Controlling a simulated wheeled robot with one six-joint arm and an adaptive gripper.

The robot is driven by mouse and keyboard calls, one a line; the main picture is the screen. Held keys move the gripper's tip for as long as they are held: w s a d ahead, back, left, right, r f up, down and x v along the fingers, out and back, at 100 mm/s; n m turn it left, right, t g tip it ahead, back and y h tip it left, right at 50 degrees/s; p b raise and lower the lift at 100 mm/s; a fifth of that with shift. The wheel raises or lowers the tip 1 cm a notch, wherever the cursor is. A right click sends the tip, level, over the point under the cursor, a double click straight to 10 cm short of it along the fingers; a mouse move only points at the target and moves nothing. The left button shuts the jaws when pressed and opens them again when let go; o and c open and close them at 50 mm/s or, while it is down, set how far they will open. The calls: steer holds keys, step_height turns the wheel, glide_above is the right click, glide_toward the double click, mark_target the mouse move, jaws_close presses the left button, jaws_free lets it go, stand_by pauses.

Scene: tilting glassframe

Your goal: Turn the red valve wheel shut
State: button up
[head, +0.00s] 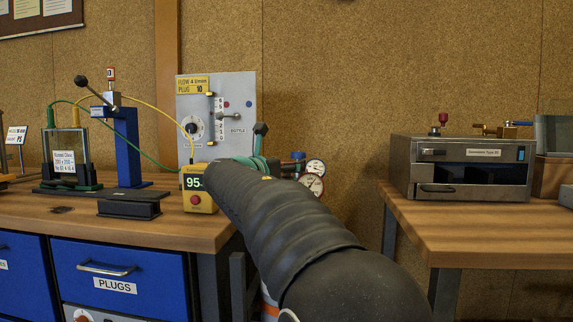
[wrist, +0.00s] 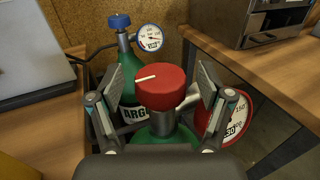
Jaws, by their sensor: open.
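The red valve wheel (wrist: 161,90), with a white line on its top, sits on a green gas bottle (wrist: 165,135) in the wrist view. My gripper (wrist: 161,80) is open, with one finger to the left and one to the right of the wheel. A small gap shows on each side, so neither finger appears to press on it. In the head view my black arm hides the wheel and most of my gripper.
A second green bottle (wrist: 122,68) marked ARGON, with a blue knob and a gauge (wrist: 150,38), stands behind. A red-rimmed gauge (wrist: 232,118) is close to the right finger. Workbenches stand left (head: 160,232) and right (head: 470,217), the right one bearing a metal oven (head: 463,168).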

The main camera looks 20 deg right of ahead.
steer(key=shift+w+d, duration=0.25)
steer(key=shift+d, duration=0.15)
steer(key=c, duration=1.2)
